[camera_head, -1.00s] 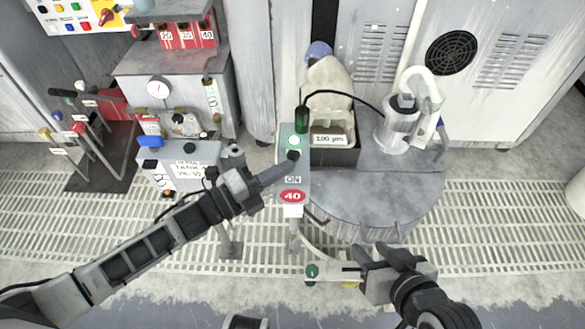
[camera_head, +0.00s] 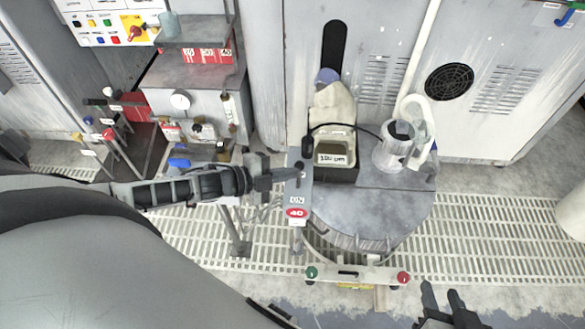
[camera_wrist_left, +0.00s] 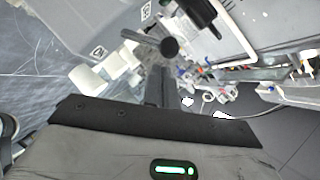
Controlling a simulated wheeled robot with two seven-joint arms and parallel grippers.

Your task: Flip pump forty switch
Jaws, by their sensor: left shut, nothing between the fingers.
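The pump forty switch panel (camera_head: 297,190) is a narrow grey post top with an "ON" label and a red "40" badge (camera_head: 296,213). A small dark switch (camera_head: 300,167) shows on its upper part. My left gripper (camera_head: 294,173) is shut and empty, reaching from the left with its tip at the switch; contact is unclear. In the left wrist view, a dark round-ended lever (camera_wrist_left: 170,47) stands just beyond the shut fingers (camera_wrist_left: 157,82). My right gripper (camera_head: 442,294) is at the lower right, fingers apart, far from the panel.
A round grey platen table (camera_head: 375,210) stands right of the panel, carrying a labelled container (camera_head: 333,158) and a clear jar (camera_head: 395,150). A bar with green and red buttons (camera_head: 357,273) is in front. Levers (camera_head: 105,130) and a cabinet (camera_head: 190,80) are left.

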